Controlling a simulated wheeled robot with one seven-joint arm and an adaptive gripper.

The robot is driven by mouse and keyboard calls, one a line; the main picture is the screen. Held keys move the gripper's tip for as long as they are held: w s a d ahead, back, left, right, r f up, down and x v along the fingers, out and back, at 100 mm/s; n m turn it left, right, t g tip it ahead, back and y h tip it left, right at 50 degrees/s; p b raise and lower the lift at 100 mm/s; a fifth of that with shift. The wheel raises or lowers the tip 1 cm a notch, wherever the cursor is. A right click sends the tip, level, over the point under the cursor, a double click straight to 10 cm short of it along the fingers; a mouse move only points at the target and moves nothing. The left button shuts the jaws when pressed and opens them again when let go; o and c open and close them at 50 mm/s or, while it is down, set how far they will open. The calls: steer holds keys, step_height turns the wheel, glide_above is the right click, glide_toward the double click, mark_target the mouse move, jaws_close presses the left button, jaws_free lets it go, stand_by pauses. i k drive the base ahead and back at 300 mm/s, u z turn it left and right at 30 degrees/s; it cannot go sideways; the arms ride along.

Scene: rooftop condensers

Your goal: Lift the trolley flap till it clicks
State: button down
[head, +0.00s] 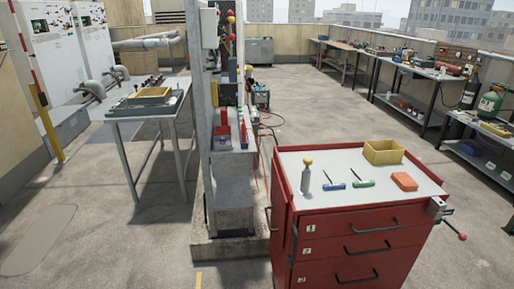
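The red trolley (352,241) stands at the lower right, with a pale grey top and drawers in its front. I cannot clearly make out a flap on it or tell how one stands. A grey metal piece (437,208), perhaps a vise or bracket, sits at its right front corner, with a red-knobbed lever (461,236) sticking out below it. A dark handle (268,218) shows on its left side. My gripper is not in view.
On the trolley top are a grey bottle (307,175), blue screwdriver (334,186), green screwdriver (364,183), orange block (404,181) and yellow bin (383,152). A grey post (204,130) on a concrete base stands left of it. A table (113,110) stands farther left. Open floor (125,240) lies lower left.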

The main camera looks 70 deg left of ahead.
mark_target(279, 203)
steer(key=u, duration=2.3)
steer(key=i, duration=0.5)
steer(key=z, duration=0.2)
steer(key=k, duration=0.5)
steer(key=u, duration=0.7)
steer(key=i, duration=0.3)
